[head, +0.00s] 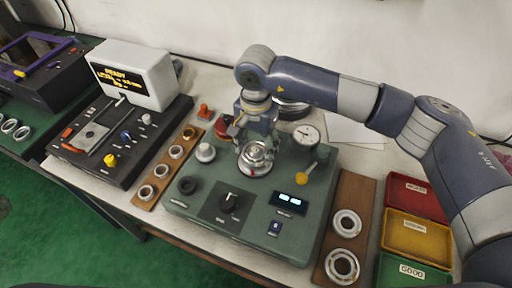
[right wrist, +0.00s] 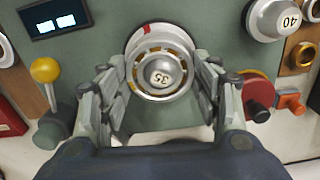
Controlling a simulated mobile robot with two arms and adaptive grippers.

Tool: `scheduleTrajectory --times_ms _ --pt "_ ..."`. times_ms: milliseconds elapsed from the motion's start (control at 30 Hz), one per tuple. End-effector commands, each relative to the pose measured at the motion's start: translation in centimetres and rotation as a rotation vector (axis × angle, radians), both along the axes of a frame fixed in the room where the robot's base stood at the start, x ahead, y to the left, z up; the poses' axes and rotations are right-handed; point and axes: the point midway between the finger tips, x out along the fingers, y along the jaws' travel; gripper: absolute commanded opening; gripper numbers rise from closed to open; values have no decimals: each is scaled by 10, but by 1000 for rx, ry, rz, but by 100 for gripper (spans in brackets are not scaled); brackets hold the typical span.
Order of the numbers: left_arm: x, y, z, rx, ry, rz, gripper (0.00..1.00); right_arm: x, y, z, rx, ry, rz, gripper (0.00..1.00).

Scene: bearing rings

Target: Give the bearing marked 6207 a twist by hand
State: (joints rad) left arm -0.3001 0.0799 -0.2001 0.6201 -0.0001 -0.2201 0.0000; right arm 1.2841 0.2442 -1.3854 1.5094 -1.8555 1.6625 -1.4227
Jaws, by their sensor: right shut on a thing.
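A ball bearing (head: 257,158) sits on the round seat of the green test bench (head: 184,200). In the right wrist view the bearing (right wrist: 163,46) shows as a ring with brass-coloured parts around a silver hub marked 35 (right wrist: 160,78). I cannot read 6207 on it. My right gripper (head: 257,148) reaches down over it. In the right wrist view its fingers (right wrist: 160,84) stand on the left and right of the bearing, shut on it. A red mark shows on the rim behind it. My left gripper is not in view.
A hub marked 40 (right wrist: 283,17), a yellow-knobbed lever (head: 301,179), a dial gauge (head: 307,135) and a lit display (head: 289,202) are close by. Wooden boards hold rings at left (head: 150,203) and right (head: 329,270). Red, yellow and green bins (head: 412,270) stand at right.

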Motion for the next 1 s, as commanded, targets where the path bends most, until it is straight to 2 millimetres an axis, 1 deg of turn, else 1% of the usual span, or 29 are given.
scheduleTrajectory --times_ms 33,400,833,1000 --pt "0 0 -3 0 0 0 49 0 -1 -3 -2 1 11 24" --pt "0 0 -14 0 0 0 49 0 0 -3 -3 1 95 24" --pt "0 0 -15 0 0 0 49 0 0 -1 -2 2 115 24" --pt "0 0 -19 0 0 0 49 0 0 -3 -2 2 139 24"
